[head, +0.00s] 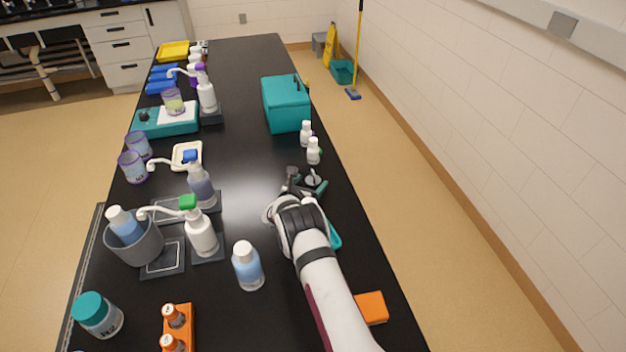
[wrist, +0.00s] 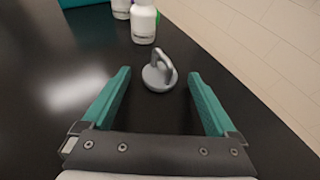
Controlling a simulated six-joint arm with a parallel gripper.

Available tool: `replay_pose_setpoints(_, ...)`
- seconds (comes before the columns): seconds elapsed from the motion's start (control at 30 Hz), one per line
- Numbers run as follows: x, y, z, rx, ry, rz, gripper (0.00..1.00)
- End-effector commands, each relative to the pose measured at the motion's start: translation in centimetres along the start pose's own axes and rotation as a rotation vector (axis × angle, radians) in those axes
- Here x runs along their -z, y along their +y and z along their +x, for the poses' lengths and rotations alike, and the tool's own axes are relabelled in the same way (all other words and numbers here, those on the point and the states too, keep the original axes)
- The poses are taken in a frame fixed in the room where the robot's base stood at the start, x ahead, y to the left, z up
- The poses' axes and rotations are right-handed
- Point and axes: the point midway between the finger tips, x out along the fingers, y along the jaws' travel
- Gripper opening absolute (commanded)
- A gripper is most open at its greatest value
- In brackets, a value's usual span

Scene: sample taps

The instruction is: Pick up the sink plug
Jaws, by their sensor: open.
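The sink plug (wrist: 159,77) is a grey disc with a loop handle on top. It stands upright on the black bench, and in the head view it shows (head: 313,179) just beyond my gripper. My gripper (wrist: 158,79) is open, with one teal finger on each side. In the wrist view the plug lies between the fingertips, near their far ends. Nothing is held, and I cannot tell whether a finger touches the plug. In the head view my gripper (head: 308,188) is partly hidden by my wrist.
Two white bottles, a nearer one (head: 313,151) and a farther one (head: 306,133), stand just past the plug. A teal box (head: 286,104) stands behind them. A blue bottle (head: 248,265) and an orange block (head: 371,308) are near my arm. The bench's right edge is close.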

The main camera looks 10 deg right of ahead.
Motion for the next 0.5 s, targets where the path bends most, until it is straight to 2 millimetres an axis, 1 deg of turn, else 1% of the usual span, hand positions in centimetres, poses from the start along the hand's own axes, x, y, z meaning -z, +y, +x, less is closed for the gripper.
replay_pose_setpoints(0.13,-0.02,0.00,0.01,0.000,0.000,0.000,0.93)
replay_pose_setpoints(0.17,-0.02,0.00,0.00,0.000,0.000,0.000,0.91)
replay_pose_setpoints(0.3,-0.03,0.00,-0.01,0.000,0.000,-0.001,0.66)
replay_pose_setpoints(0.47,-0.03,0.00,-0.02,0.000,0.000,-0.001,0.37)
replay_pose_setpoints(0.5,-0.03,0.00,-0.02,0.000,0.000,-0.001,0.30)
